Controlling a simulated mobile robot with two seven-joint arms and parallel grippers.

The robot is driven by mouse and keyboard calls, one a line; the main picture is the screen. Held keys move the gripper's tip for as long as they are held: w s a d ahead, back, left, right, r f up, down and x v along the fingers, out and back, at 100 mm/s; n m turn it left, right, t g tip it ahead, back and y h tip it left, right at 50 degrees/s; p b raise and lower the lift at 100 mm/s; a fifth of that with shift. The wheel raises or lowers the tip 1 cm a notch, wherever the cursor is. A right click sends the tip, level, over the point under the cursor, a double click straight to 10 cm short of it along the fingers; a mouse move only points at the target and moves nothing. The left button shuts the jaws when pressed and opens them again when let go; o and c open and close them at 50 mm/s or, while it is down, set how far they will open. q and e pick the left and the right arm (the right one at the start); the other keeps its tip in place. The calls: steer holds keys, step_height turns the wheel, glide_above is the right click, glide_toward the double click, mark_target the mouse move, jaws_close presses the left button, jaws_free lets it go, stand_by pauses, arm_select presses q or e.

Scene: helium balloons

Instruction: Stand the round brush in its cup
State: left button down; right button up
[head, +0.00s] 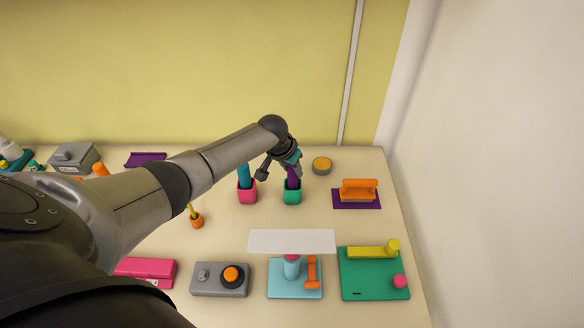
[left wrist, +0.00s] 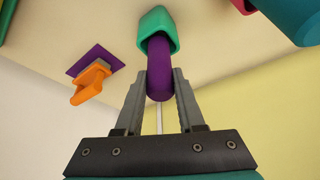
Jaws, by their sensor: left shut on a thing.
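A purple brush handle (head: 293,181) stands in a green square cup (head: 292,195) right of the middle of the table. My left gripper (head: 289,167) is above the cup and shut on the purple handle. In the left wrist view the handle (left wrist: 160,65) lies between the two fingertips (left wrist: 160,88), with its other end inside the green cup (left wrist: 155,22). The brush end is hidden in the cup, so I cannot tell how deep it sits. My right gripper is not in view.
An orange-handled brush (head: 359,188) on a purple mat and a round orange-topped tin (head: 322,165) are to the right. Several devices line the front, including a green board (head: 375,280).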

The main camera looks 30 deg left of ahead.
arm_select(q)
steer(key=shift+f, duration=0.15)
steer(key=shift+f+b, duration=0.55)
steer(key=shift+f, duration=0.05)
stand_by(0.4)
steer(key=shift+f, duration=0.2)
stand_by(0.4)
jaws_free()
stand_by(0.5)
stand_by(0.4)
